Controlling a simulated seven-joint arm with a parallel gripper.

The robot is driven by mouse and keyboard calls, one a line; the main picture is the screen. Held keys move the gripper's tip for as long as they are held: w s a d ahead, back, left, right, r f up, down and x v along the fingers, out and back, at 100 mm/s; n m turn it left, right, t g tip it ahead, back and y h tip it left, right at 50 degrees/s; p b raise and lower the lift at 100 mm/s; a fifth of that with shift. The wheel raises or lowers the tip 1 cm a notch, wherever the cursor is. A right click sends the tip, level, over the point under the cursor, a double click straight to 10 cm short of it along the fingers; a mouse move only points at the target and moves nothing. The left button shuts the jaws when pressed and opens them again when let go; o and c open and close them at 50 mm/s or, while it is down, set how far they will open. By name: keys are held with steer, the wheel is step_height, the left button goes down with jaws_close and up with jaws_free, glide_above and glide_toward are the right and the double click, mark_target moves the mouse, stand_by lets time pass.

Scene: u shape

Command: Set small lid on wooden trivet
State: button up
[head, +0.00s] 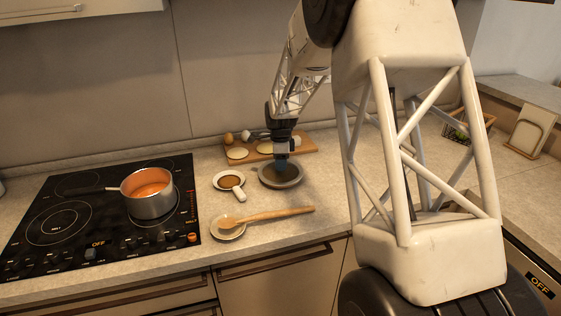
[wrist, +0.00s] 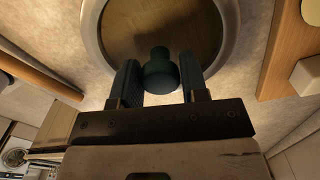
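The small lid (wrist: 92,22) appears in the wrist view as a round disc with a pale grey rim, a brown middle and a dark green knob (wrist: 160,72). In the head view the grey-rimmed disc (head: 268,181) lies low over the counter, right of the stove. My gripper (head: 283,163) points down at its centre. Its two fingers (wrist: 160,80) flank the knob closely; I cannot tell whether they press on it. Wood-like brown shows inside the rim; I cannot tell whether this is the wooden trivet under the lid.
A small white dish with a brown middle (head: 230,181) lies just left. A wooden spoon (head: 275,214) rests across a small plate (head: 227,232) in front. A wooden board (head: 311,149) with food is behind. A pot (head: 149,205) stands on the black stove (head: 60,265).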

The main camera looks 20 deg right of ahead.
steer(key=o, duration=0.3)
steer(key=shift+o, duration=0.2)
steer(key=shift+r, duration=0.15)
step_height(320, 180, up, 12)
stand_by(0.6)
steer(key=shift+r, duration=0.1)
stand_by(0.5)
steer(key=s+a+r+n, duration=0.2)
steer(key=s+r+n, duration=0.1)
steer(key=s, duration=0.4)
steer(key=s+a+r+n+t, duration=0.1)
steer(key=s+a+r+n, duration=0.15)
steer(key=s, duration=0.55)
steer(key=s+a+r+n, duration=0.1)
steer(key=s+r+n, duration=0.25)
steer(key=s, duration=0.35)
steer(key=s+a+f+n, duration=0.1)
steer(key=s+n, duration=0.4)
steer(key=s, duration=0.8)
steer(key=s+a+f+n+t, duration=0.1)
steer(key=s+f+n, duration=0.3)
steer(key=s, duration=1)
steer(key=a+n, duration=0.1)
steer(key=n, duration=0.1)
steer(key=shift+a+n+t, duration=0.3)
